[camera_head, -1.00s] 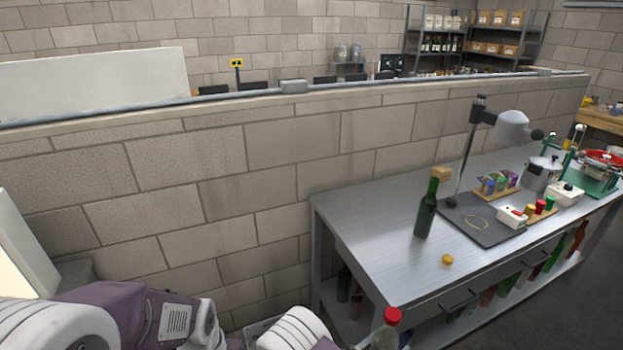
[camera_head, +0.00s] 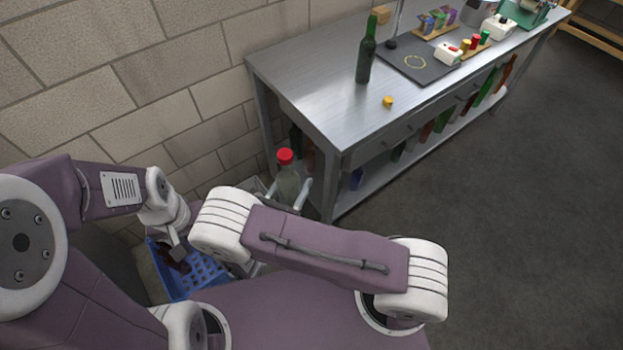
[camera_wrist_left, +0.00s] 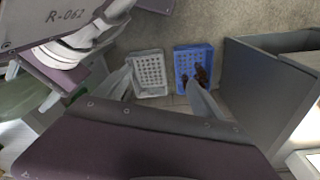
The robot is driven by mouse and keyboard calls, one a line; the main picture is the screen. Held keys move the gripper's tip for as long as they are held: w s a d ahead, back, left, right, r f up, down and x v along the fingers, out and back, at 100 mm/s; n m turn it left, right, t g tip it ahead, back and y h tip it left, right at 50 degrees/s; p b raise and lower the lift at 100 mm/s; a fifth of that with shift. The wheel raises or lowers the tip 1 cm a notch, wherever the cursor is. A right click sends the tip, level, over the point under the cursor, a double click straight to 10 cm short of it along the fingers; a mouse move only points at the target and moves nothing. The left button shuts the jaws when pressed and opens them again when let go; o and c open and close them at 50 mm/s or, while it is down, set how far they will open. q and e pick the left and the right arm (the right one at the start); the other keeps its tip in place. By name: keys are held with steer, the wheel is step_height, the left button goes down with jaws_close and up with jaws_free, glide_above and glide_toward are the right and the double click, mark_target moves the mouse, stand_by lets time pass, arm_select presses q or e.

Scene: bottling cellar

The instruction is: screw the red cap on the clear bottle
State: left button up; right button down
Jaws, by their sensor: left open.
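The clear bottle (camera_head: 289,188) stands upright left of the near table leg in the head view, with the red cap (camera_head: 285,156) on top of its neck. I cannot tell how tight the cap sits. My right gripper (camera_head: 288,198) has pale fingers on both sides of the bottle's body and holds it, partly hidden behind my right arm. My left gripper (camera_head: 177,249) is low at the left, apart from the bottle, above the blue crate. In the left wrist view its fingers (camera_wrist_left: 162,94) are spread with nothing between them. Something greenish and see-through (camera_wrist_left: 22,100) shows at the left there.
A blue crate (camera_wrist_left: 179,61) with dark brown bottles and a grey crate (camera_wrist_left: 148,62) stand on the floor. The metal table (camera_head: 310,85) bears a green bottle (camera_head: 366,56), a yellow cap (camera_head: 388,101) and a dark mat (camera_head: 420,69). The floor at right is clear.

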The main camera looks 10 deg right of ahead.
steer(key=shift+w+a+r+n+t+y, duration=0.1)
steer(key=shift+a+n+t+y, duration=0.1)
steer(key=shift+a, duration=0.4)
steer(key=shift+w+a+r+n+t+y, duration=0.1)
steer(key=shift+a+y, duration=0.1)
steer(key=shift+a, duration=0.35)
arm_select(q)
steer(key=shift+w+r, duration=0.1)
steer(key=shift+w, duration=0.1)
steer(key=c, duration=0.7)
arm_select(e)
steer(key=shift+s, duration=0.1)
arm_select(q)
steer(key=shift+o, duration=0.2)
steer(key=w+d+r+n, duration=0.9)
steer(key=w+r+n, duration=0.1)
steer(key=n, duration=0.1)
steer(key=s+d+r+n+g, duration=0.1)
steer(key=d+r+n, duration=1)
steer(key=shift+s+d, duration=0.25)
